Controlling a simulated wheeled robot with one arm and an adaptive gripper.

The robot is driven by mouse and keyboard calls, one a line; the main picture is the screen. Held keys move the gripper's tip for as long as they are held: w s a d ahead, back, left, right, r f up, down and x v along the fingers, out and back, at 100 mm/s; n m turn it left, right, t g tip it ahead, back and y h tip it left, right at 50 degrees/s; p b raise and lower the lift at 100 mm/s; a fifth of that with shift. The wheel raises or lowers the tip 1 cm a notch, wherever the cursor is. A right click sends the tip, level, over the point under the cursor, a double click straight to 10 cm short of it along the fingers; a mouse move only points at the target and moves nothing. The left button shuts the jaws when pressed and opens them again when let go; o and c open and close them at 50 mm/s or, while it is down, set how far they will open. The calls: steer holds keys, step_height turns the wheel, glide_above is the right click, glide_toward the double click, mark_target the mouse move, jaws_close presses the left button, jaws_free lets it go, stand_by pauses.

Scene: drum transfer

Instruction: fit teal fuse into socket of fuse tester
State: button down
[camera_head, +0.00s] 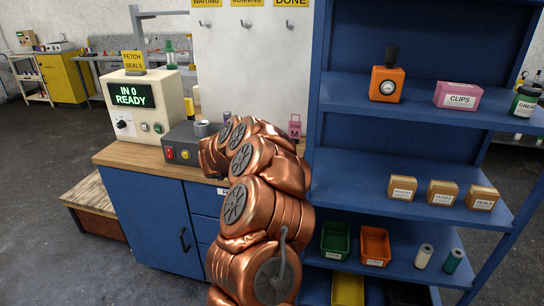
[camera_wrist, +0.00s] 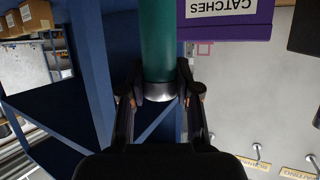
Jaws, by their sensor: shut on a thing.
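The teal fuse (camera_wrist: 159,40) is a teal cylinder with a metal end cap, in the wrist view. My gripper (camera_wrist: 159,92) is shut on it near the capped end; the fuse's far end is cut off by the picture's edge. In the head view my copper-coloured arm hides the gripper and the held fuse. A grey box (camera_head: 186,152) with a red switch, a yellow button and a round metal collar (camera_head: 203,128) on top stands on the bench; it looks like the fuse tester with its socket. Neither shows clearly in the wrist view.
A beige machine (camera_head: 150,112) reading "IN 0 READY" stands left of the grey box on the wooden bench top (camera_head: 128,154). A blue shelf unit (camera_head: 350,180) with boxes, bins and cylinders stands right of my arm. A purple "CATCHES" box (camera_wrist: 226,22) is close beside the fuse.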

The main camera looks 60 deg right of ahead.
steer(key=shift+w+d+f+p, duration=0.5)
steer(key=shift+w+d+f, duration=0.15)
steer(key=shift+d, duration=0.25)
steer(key=shift+w+d+f+p, duration=0.5)
steer(key=shift+d+f, duration=0.2)
steer(key=shift+d, duration=0.2)
steer(key=shift+w+d+f+p, duration=0.5)
steer(key=shift+w+d+f, duration=0.15)
steer(key=shift+d, duration=0.25)
steer(key=shift+s+f, duration=0.1)
steer(key=shift+f, duration=0.05)
steer(key=c, duration=0.8)
jaws_free()
steer(key=shift+b+v, duration=1.75)
steer(key=shift+v, duration=4.3)
